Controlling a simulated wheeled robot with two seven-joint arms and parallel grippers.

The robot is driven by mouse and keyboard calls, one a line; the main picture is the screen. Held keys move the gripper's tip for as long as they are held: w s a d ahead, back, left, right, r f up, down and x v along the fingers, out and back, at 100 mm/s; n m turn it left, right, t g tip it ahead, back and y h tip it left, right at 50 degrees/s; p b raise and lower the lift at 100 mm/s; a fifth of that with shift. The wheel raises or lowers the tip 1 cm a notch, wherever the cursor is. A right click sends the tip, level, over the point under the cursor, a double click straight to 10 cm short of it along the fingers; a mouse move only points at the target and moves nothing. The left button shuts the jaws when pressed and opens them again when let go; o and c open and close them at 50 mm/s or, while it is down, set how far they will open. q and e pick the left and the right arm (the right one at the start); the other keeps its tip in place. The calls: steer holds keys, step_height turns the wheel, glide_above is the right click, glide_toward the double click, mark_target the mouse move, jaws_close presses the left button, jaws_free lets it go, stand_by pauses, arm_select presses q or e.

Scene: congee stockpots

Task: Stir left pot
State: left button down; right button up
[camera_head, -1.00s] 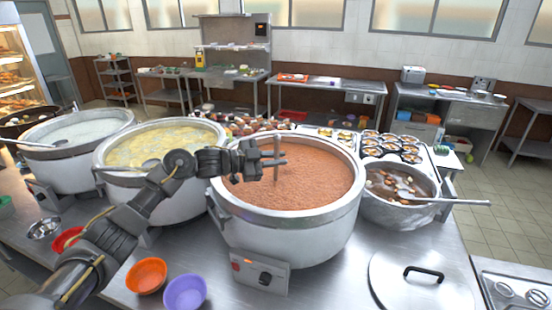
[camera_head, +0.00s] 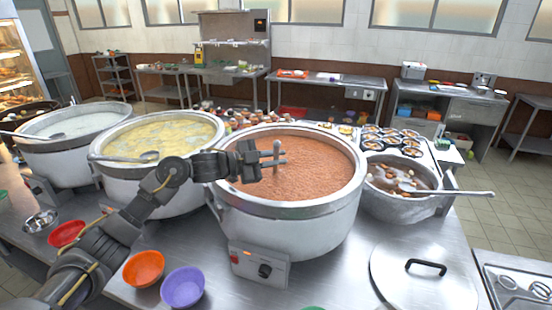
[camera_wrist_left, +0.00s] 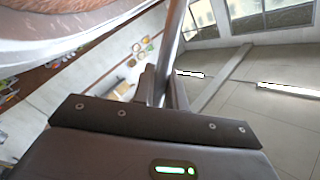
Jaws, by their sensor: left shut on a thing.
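My left gripper (camera_head: 268,160) is shut on an upright metal utensil handle (camera_head: 277,150) above the pot of reddish-brown congee (camera_head: 310,222). The handle's lower end meets or nears the congee surface (camera_head: 315,170); whatever is below is hidden. In the left wrist view the handle (camera_wrist_left: 173,45) rises between my fingers, with the pot's rim (camera_wrist_left: 100,35) at upper left. A pot of yellow congee (camera_head: 125,185) stands to the left with a ladle (camera_head: 120,158) across it. A pot of pale congee (camera_head: 65,160) stands at far left with another ladle (camera_head: 35,136). My right gripper is not in view.
A smaller metal pot (camera_head: 400,204) with a ladle sits right of the reddish one. A lid (camera_head: 405,295) lies at front right. Orange (camera_head: 143,270), purple (camera_head: 183,288) and red (camera_head: 66,234) bowls stand at front left. Several filled cups (camera_head: 400,140) are behind.

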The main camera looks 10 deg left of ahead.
arm_select(q)
steer(key=shift+r, duration=0.1)
step_height(320, 180, up, 15)
steer(key=p, duration=1)
stand_by(0.4)
steer(key=shift+m+h+b, duration=0.3)
steer(key=shift+m+b, duration=0.8)
steer(key=shift+b, duration=0.75)
steer(key=shift+r, duration=0.1)
